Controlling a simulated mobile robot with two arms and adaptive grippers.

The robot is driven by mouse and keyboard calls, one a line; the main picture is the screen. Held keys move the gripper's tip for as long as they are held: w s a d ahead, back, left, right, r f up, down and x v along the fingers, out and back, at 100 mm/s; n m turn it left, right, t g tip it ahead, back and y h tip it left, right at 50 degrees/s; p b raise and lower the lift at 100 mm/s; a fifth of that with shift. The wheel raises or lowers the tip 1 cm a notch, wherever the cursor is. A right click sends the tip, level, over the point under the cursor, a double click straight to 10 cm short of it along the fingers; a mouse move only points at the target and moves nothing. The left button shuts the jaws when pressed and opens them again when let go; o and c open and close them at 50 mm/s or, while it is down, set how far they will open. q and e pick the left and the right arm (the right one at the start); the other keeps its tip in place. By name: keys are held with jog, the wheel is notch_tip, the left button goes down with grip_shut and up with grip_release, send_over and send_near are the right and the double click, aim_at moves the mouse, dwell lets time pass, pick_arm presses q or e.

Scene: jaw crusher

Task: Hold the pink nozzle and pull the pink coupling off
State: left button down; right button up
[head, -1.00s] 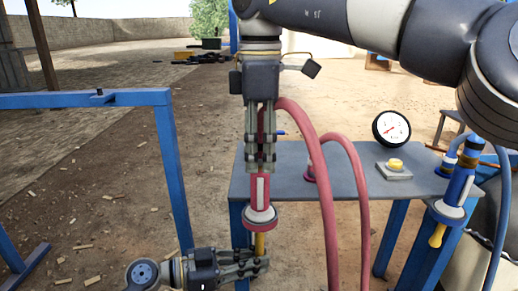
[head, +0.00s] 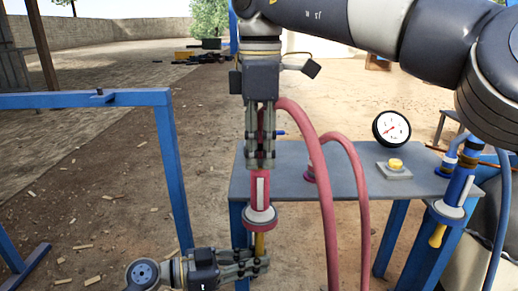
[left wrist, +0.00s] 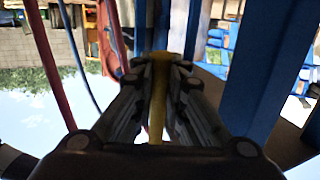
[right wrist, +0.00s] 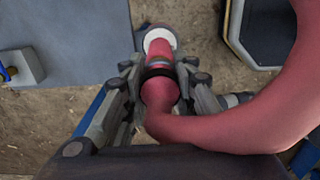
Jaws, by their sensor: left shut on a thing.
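The pink coupling (head: 260,188) hangs upright on its pink hose, and its pink body also shows in the right wrist view (right wrist: 160,88). Below it a round collar (head: 260,216) with a pale and dark band sits above a yellow stem (head: 260,243), the nozzle end. My left gripper (head: 258,264) is shut on this yellow stem, seen between its fingers in the left wrist view (left wrist: 158,95). My right gripper (head: 261,160) points down, its fingers on both sides of the coupling's upper part. Whether they press on it is unclear.
A grey table (head: 340,183) on blue legs stands just right, with a gauge (head: 391,128) and a yellow button box (head: 395,166). A pink hose (head: 325,190) loops close beside my right gripper. A blue coupling (head: 455,190) hangs at the right. A blue frame (head: 172,165) stands left.

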aim_at(260, 129)
jog(key=shift+r, duration=0.1)
grip_shut()
jog(key=shift+r, duration=2.9)
pick_arm(q)
jog(key=c, duration=1.6)
grip_release()
jog(key=shift+o, duration=0.2)
jog(key=shift+a, duration=0.1)
